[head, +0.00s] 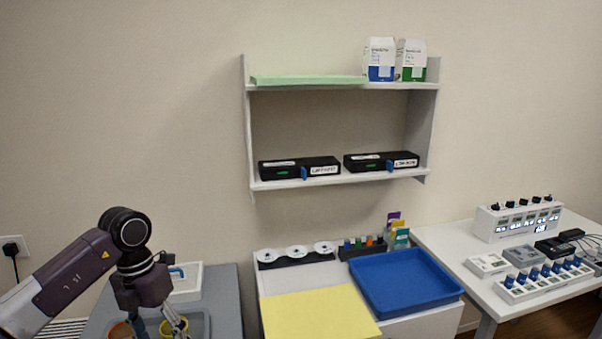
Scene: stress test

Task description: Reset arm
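My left arm comes in from the lower left and bends down at a dark, rounded joint. Its gripper (157,328) points down over the grey table at the lower left. Its two fingers look spread apart, with nothing clearly seen between them; the tips are near or past the bottom edge of the picture. My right arm and gripper are not in view.
A grey table (226,305) with a white box (187,281) stands under my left arm. To its right are a yellow mat (318,314) and a blue tray (404,281). A wall shelf (340,182) holds black boxes and cartons. Devices fill the white right table (452,248).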

